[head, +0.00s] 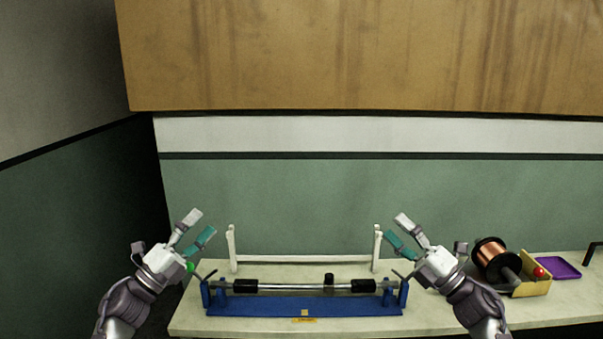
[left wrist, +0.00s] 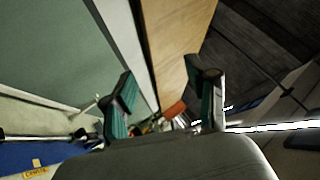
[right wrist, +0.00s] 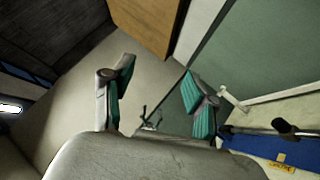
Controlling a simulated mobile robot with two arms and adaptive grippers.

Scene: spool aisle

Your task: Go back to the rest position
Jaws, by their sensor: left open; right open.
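My left gripper (head: 197,229) is open and empty, raised above the left end of the blue stand. Its two teal-padded fingers show apart in the left wrist view (left wrist: 165,105). My right gripper (head: 402,233) is open and empty above the right end of the same stand. Its fingers also show apart in the right wrist view (right wrist: 155,100). The blue stand (head: 270,307) bears a metal bar (head: 300,287) with black parts on it. Neither gripper holds anything.
A white frame (head: 300,259) stands behind the blue stand on the pale table (head: 435,318). At the right are a copper wire spool (head: 492,254), a tan holder (head: 535,286) with a red ball (head: 539,271), and a purple tray (head: 560,268). A brown cabinet (head: 360,55) hangs above.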

